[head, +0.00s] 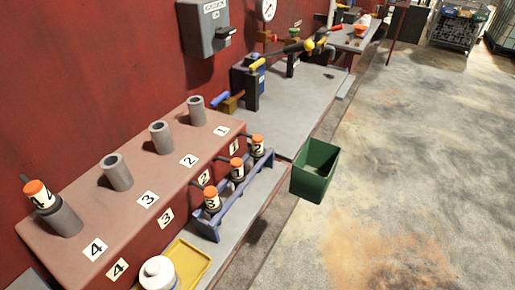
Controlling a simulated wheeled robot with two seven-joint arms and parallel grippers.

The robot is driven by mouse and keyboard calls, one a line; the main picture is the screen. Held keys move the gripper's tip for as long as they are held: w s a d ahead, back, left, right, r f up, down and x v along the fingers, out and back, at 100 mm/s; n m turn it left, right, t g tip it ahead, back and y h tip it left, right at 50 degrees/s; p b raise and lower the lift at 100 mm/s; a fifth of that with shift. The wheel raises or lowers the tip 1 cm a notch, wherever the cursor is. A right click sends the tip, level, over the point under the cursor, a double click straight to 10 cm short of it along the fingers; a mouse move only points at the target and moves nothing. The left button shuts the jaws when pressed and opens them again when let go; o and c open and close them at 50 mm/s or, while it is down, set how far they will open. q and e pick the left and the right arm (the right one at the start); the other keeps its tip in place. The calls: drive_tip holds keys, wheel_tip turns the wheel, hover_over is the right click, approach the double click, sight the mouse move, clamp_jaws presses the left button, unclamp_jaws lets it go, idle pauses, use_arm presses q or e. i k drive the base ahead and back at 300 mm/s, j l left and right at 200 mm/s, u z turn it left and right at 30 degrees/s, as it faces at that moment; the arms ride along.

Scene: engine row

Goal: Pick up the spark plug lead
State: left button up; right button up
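Several spark plug leads with orange tops, pale numbered bands and dark stems are in view. One lead (38,193), whose band seems to read 4, sits tilted in the grey tube marked 4 (63,221) at the left. Three more leads stand in a blue rack (245,189): a near one (212,200) that seems to read 3, a middle one (237,171) that seems to read 1, and a far one (258,147) too small to read surely. The grey tubes marked 3 (117,177), 2 (161,142) and 1 (197,113) look empty. Neither gripper shows.
The tubes stand on a long reddish-brown block (140,205). A yellow tray (190,262) and a white round-topped container (157,275) are in front. A green bin (316,168) stands right of the rack. A grey box (204,27) hangs on the red wall. Concrete floor at right is open.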

sight(258, 152)
drive_tip(key=i+l+u, duration=0.1)
drive_tip(key=l+u, duration=1.1)
drive_tip(key=u, duration=0.2)
drive_tip(key=l+u, duration=0.45)
